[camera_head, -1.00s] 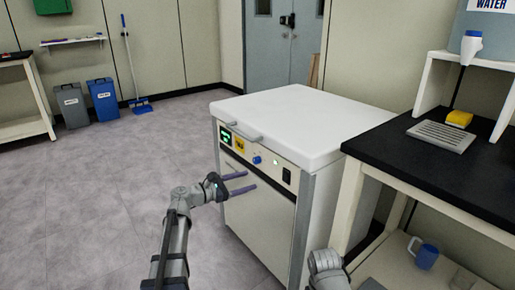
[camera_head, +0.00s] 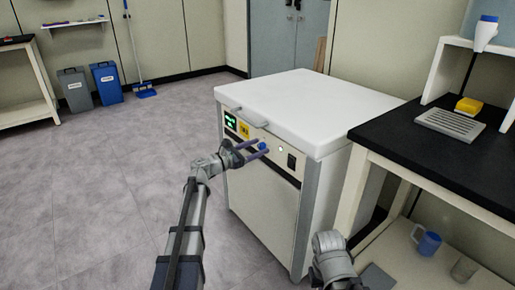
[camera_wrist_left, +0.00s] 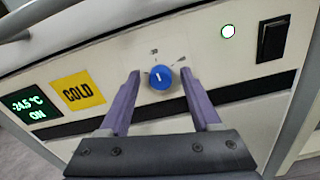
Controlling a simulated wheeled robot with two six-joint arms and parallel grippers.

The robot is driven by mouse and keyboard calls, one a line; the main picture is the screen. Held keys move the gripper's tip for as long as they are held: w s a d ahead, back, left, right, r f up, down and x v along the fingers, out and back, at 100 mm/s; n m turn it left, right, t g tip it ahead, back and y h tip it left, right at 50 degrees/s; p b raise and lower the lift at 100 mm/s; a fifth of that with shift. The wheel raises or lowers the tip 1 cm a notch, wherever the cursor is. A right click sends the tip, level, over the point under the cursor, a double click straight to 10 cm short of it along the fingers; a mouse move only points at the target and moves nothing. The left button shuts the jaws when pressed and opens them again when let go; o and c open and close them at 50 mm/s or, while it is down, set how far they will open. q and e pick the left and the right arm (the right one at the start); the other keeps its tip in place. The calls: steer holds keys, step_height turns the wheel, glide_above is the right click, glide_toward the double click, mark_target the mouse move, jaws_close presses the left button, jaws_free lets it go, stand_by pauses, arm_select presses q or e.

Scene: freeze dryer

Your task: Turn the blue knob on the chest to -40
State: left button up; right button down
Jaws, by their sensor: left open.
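The blue knob (camera_head: 262,146) is on the front panel of the white chest (camera_head: 312,108). In the left wrist view the knob (camera_wrist_left: 160,77) is round, with a white mark pointing nearly straight up, and small marks around it on the panel. My left gripper (camera_head: 257,149) is open. Its two purple fingers (camera_wrist_left: 160,88) stand one on each side of the knob, with gaps, not visibly touching it. The chest's green display (camera_wrist_left: 31,107) reads about -24.5 °C and ON. Part of my right arm shows at the bottom of the head view; its gripper is not visible.
A lid handle (camera_head: 246,118) juts out above the panel. A black-topped bench (camera_head: 440,160) stands right of the chest. The floor at left is clear.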

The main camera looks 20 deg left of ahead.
arm_select(q)
steer(key=shift+w+d, duration=0.1)
jaws_close()
stand_by(0.6)
